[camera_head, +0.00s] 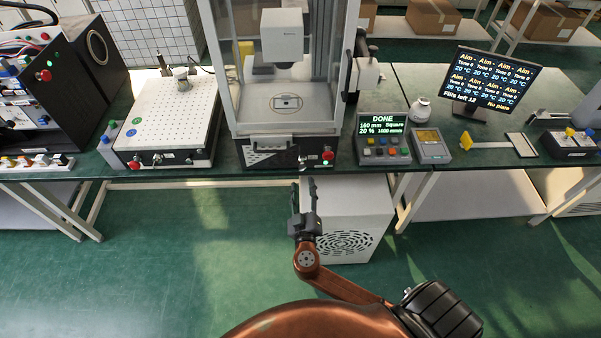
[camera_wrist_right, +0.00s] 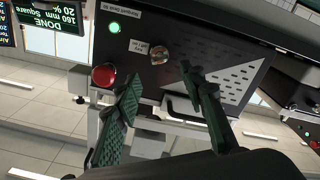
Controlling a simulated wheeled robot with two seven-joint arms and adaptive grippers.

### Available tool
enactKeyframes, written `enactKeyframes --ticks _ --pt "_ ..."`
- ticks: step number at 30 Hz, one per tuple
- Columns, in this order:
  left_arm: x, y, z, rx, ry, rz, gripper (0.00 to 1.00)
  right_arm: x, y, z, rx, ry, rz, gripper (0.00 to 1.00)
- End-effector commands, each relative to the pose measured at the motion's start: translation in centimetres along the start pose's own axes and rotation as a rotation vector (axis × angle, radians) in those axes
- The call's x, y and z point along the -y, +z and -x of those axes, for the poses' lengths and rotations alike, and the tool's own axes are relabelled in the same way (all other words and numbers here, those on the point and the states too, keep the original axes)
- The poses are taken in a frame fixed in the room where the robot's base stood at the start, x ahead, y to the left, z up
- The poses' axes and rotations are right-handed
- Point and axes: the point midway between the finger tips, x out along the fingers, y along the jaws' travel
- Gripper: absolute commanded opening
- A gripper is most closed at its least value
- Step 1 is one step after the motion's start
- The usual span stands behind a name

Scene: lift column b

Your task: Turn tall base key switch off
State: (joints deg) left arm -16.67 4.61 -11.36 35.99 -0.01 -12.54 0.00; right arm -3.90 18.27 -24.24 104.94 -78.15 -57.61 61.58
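The tall base is the dark front box (camera_head: 265,156) under the tall glass-walled machine. In the right wrist view its panel (camera_wrist_right: 135,60) carries a small brass-coloured key switch (camera_wrist_right: 158,55) with a white label beside it. My right gripper (camera_head: 302,186) is in front of and below this panel in the head view. In the right wrist view, the gripper (camera_wrist_right: 159,80) has its dark green fingers apart and empty. The key switch lies between and beyond the fingertips, apparently untouched. The key's exact turn is hard to read. My left gripper is out of view.
A red button (camera_wrist_right: 104,76) and a lit green lamp (camera_wrist_right: 114,27) sit near the key switch. A white perforated plate (camera_wrist_right: 215,83) is on its other side. A control box (camera_head: 384,139) reading "DONE" stands right of the machine. A white vented unit (camera_head: 350,225) stands below.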

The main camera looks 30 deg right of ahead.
Motion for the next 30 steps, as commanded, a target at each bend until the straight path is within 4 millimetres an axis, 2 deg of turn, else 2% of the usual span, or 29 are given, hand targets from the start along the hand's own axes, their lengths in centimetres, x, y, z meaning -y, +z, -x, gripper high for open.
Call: enactKeyframes --ticks 9,13,18,25,30 --pt "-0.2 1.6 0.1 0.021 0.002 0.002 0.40 0.0 -0.1 -4.9 -0.002 0.001 0.004 0.38" --pt "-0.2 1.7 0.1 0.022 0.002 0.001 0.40 0.0 0.0 -6.4 0.000 0.000 0.003 0.38" --pt "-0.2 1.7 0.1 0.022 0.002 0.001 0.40 0.0 0.1 -7.2 0.001 0.000 0.002 0.38" --pt "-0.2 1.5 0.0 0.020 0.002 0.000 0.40 0.0 0.1 -7.2 0.002 -0.001 0.002 0.38" --pt "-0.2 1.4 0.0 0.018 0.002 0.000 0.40 0.0 0.1 -7.2 0.002 -0.001 0.002 0.26"
